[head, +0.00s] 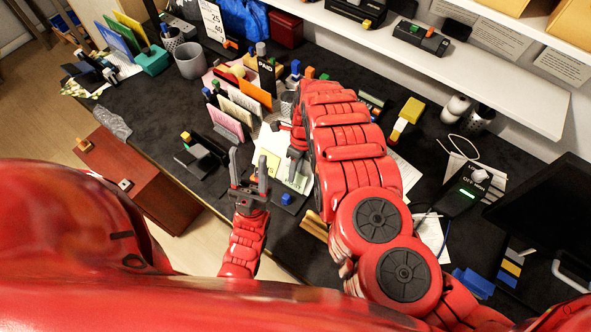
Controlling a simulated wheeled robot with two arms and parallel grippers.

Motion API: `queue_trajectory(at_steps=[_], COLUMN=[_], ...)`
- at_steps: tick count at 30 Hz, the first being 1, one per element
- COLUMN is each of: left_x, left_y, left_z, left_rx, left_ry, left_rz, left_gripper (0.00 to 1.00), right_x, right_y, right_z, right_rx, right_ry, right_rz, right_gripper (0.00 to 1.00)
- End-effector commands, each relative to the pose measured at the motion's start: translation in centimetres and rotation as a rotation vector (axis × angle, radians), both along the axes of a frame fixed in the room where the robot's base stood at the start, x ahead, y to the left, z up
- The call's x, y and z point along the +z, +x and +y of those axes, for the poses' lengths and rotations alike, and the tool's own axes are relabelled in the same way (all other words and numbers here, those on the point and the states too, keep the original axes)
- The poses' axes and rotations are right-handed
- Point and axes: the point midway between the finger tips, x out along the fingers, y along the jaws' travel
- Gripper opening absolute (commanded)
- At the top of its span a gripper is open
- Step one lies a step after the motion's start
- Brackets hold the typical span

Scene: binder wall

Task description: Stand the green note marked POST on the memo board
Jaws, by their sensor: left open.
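I cannot make out a green note marked POST for certain. Several upright notes, pink, cream and orange (256,94), stand in a row on the dark desk, and their markings are too small to read. Pale green and white papers (272,160) show behind my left gripper. I cannot tell which item is the memo board. My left gripper (249,160) is open and empty, its fingers pointing up the picture in front of those papers. My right gripper (297,152) shows partly beside the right arm; its fingers are too hidden to read.
A grey cup (189,60), a teal block (154,61) and coloured folders (117,41) stand at the upper left. A white shelf (470,70) runs along the back. A black device with a green display (467,194) and a dark monitor (545,210) are at the right.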

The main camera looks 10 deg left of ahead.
Motion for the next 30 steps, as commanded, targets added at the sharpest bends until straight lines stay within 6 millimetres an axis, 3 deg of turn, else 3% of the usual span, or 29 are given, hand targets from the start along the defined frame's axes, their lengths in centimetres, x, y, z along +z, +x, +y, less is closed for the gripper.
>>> queue_trajectory(at_steps=[11, 17, 23, 30], left_x=[-0.1, -0.5, -1.6, -2.3], left_y=[0.0, 0.0, 0.0, 0.0], left_z=[0.0, 0.0, 0.0, 0.0], left_rx=[0.0, 0.0, 0.0, 0.0], left_ry=[0.0, 0.0, 0.0, 0.0], left_rz=[0.0, 0.0, 0.0, 0.0], left_gripper=[0.5, 0.5, 0.5, 0.5], right_x=[0.0, 1.4, 4.9, 10.9], right_y=[0.2, 0.7, 1.5, 2.8], right_z=[-0.1, -0.1, -0.3, -0.9], right_rx=[-0.002, -0.003, -0.003, -0.002], right_ry=[-0.001, 0.001, 0.005, 0.005], right_rz=[-0.004, -0.007, -0.006, -0.007], right_gripper=[0.4, 0.4, 0.4, 0.4])
